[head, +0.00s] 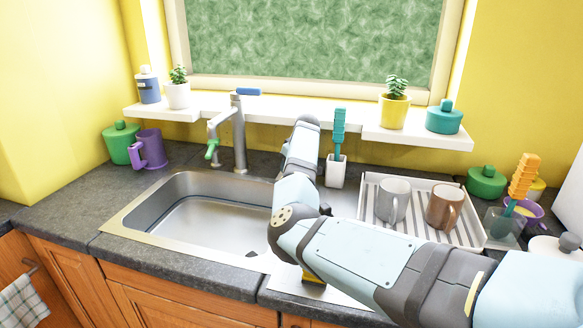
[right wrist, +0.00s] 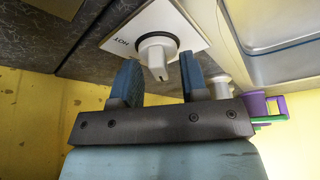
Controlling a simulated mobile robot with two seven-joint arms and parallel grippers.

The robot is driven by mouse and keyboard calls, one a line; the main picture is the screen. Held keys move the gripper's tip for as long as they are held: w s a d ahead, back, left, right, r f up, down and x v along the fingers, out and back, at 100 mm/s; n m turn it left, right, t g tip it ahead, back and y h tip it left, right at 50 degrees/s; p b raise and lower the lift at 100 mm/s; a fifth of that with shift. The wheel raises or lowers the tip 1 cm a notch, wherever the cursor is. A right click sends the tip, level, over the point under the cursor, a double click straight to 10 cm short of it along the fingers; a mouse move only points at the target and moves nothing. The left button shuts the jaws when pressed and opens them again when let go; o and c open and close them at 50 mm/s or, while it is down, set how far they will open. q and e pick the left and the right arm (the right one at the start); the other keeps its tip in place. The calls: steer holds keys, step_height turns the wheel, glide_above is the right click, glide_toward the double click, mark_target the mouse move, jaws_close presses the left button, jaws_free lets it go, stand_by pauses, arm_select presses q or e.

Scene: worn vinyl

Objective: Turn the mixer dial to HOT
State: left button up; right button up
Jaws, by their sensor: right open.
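The mixer dial (right wrist: 156,54) is a white knob with a dark ring at its base, on a white plate (right wrist: 118,40) marked HOT near its left corner in the right wrist view. My right gripper (right wrist: 157,72) is open, with one blue-grey finger on each side of the knob. Gaps show between the knob and both fingers. In the head view my right arm reaches to the back of the counter right of the tap (head: 238,130); its fingertips and the dial are hidden there. My left gripper is not in view.
The sink (head: 150,205) lies left of my arm. A white brush holder (head: 336,172) stands close to its right, beside a tray (head: 468,228) with two mugs. The white window shelf (head: 290,112) runs above. A purple mug (head: 152,150) stands at the left.

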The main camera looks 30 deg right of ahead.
steer(key=shift+c, duration=0.4)
jaws_close()
